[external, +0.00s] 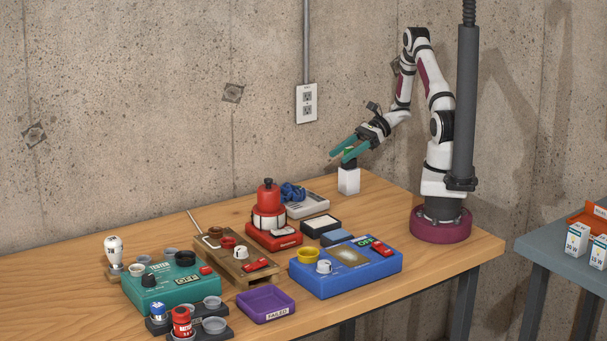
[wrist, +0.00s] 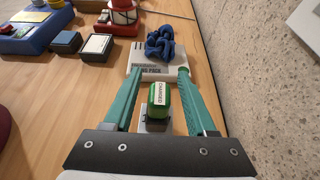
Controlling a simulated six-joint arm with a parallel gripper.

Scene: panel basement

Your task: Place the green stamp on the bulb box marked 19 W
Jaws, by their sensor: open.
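The green stamp (wrist: 160,98), with a white label that seems to read CHARGED, sits upright between my fingers in the wrist view. In the external view the stamp (external: 349,163) shows as a dark green top on a white block (external: 348,181) near the wall. My gripper (external: 342,157) is open, tilted downward, its teal fingers on either side of the stamp; the wrist view shows my gripper (wrist: 160,82) with gaps beside it. Two white bulb boxes (external: 577,239) and (external: 599,252) stand on the grey side table at right; their wattages are too small to read surely.
An orange tray (external: 588,217) lies behind the boxes. On the wooden table are a grey pack with blue coils (external: 308,205), an ink pad (external: 320,226), a red lantern (external: 268,208), a blue device (external: 335,277), a green tester (external: 170,290) and a purple FAILED tray (external: 266,304).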

